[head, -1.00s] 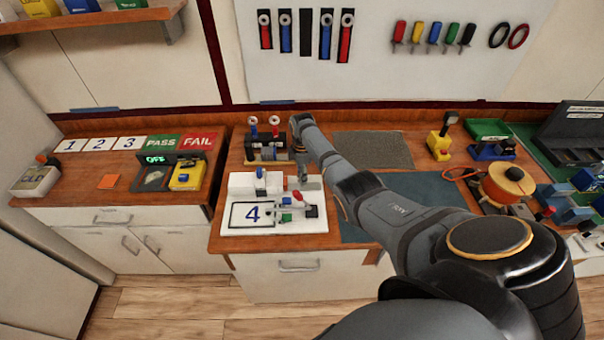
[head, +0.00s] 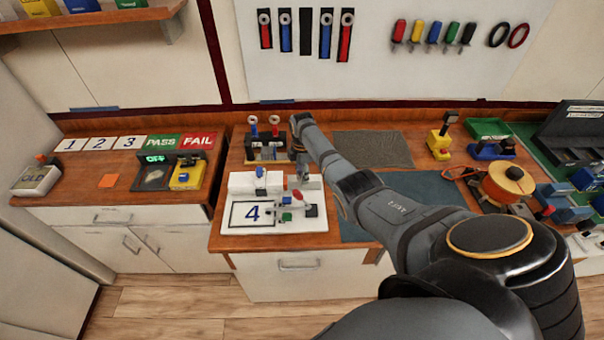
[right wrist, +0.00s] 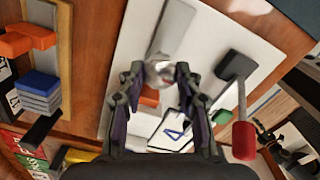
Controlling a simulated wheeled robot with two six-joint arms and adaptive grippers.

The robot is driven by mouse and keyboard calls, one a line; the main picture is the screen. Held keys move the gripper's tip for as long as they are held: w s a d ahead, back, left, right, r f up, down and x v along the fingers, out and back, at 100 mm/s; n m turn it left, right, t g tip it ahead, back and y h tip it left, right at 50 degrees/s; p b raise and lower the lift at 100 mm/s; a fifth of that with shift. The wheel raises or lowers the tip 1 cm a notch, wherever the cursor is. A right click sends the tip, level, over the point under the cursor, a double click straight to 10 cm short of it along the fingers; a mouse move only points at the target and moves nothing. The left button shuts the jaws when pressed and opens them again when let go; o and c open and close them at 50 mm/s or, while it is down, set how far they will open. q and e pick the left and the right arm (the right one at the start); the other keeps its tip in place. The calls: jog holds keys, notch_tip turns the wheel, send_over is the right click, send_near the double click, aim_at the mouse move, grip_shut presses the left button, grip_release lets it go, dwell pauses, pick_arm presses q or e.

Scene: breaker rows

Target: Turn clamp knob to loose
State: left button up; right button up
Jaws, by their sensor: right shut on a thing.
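The clamp knob (right wrist: 160,72) is a shiny silver round piece in the right wrist view. My right gripper (right wrist: 157,80) has its fingertips closed on either side of it. In the head view the right gripper (head: 304,180) is small, at the back right of the white base plate (head: 318,222). The knob cannot be made out there. A red-tipped lever (right wrist: 244,138) on a metal rod stands right of the gripper in the wrist view. A card marked 4 (head: 252,213) lies on the plate. My left gripper is not in view.
A stand with red and blue handled tools (head: 265,148) is behind the plate. A blue-grey mat (head: 420,190) lies under my right arm. A gap separates the left counter (head: 100,195).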

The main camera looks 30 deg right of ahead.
jog(key=o, duration=1.2)
jog(key=shift+c, duration=0.2)
notch_tip(320, 180, up, 12)
